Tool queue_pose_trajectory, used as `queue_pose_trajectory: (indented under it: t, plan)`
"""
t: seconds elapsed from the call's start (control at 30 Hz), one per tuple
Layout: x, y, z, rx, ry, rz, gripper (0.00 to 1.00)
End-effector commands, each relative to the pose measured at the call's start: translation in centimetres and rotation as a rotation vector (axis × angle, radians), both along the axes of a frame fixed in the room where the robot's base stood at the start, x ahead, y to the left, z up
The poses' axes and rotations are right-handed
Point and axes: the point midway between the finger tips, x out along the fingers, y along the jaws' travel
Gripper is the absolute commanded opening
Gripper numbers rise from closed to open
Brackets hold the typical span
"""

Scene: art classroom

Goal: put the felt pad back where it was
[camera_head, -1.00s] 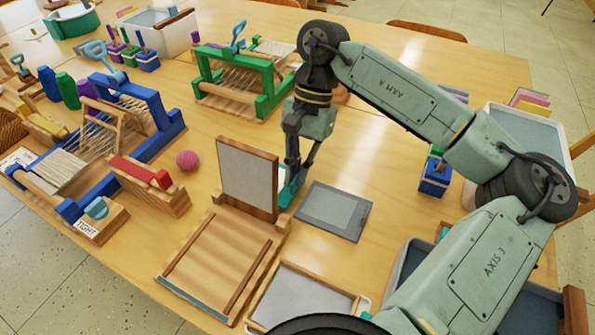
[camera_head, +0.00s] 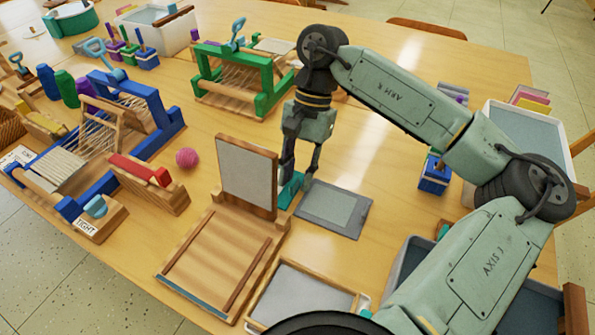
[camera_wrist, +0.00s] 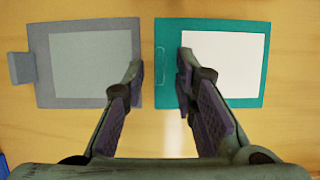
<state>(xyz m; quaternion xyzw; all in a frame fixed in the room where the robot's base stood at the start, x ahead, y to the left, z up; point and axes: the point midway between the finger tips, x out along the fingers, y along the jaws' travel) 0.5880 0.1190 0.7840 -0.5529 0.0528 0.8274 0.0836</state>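Two flat framed pads lie on the table, and I cannot tell from looks alone which is the felt pad. One is a grey board (camera_head: 333,209) with a lighter grey panel; in the wrist view it (camera_wrist: 88,62) is on the left, with a tab at its edge. The other is teal with a white panel (camera_wrist: 225,64), on the right in the wrist view; in the head view only a teal part (camera_head: 290,189) shows behind an upright wooden-framed panel. My gripper (camera_head: 298,180) points down, open and empty. Its fingertips (camera_wrist: 160,76) overlap the facing edges of both pads in the wrist view; contact is unclear.
The wooden stand with the upright panel (camera_head: 246,173) is close to my gripper on the left. A pink yarn ball (camera_head: 187,158), a blue loom (camera_head: 150,120) and a green loom (camera_head: 262,95) stand farther left and behind. A wood-edged tray (camera_head: 300,292) is in front.

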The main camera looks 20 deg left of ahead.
Motion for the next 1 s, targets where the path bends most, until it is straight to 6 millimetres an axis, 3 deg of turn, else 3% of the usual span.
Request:
queue_pose_trajectory:
  t: [0.23,0.7,1.0]
  plan:
    - [0.6,-0.1,1.4,-0.001,-0.003,-0.001,0.26]
    - [4.0,-0.8,10.2,-0.003,-0.001,-0.001,0.26]
    - [4.5,-0.9,11.4,0.001,0.001,0.001,0.26]
